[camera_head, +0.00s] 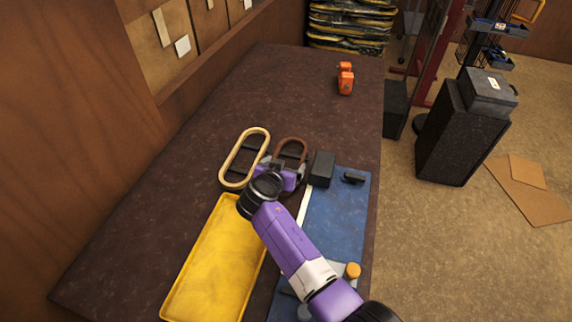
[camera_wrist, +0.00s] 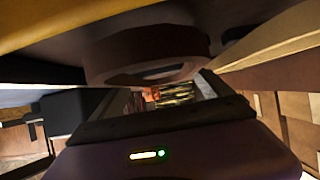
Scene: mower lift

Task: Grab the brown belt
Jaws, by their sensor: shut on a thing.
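The brown belt (camera_head: 291,146) is an upright-looking oval loop on the dark workbench, just right of the cream belt (camera_head: 240,156). My gripper (camera_head: 284,164) is at the near end of the brown belt and shut on it. My purple wrist hides the belt's near end in the head view. In the wrist view the brown belt (camera_wrist: 145,48) fills the upper middle as a wide dark curve close to the jaws. I cannot tell whether it is clear of its support.
A yellow tray (camera_head: 196,262) lies at the near left, and a blue mat (camera_head: 340,213) at the right. A black block (camera_head: 322,168) stands just right of my gripper. Orange items (camera_head: 345,80) sit at the far right. The far half of the workbench (camera_head: 260,90) is mostly clear.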

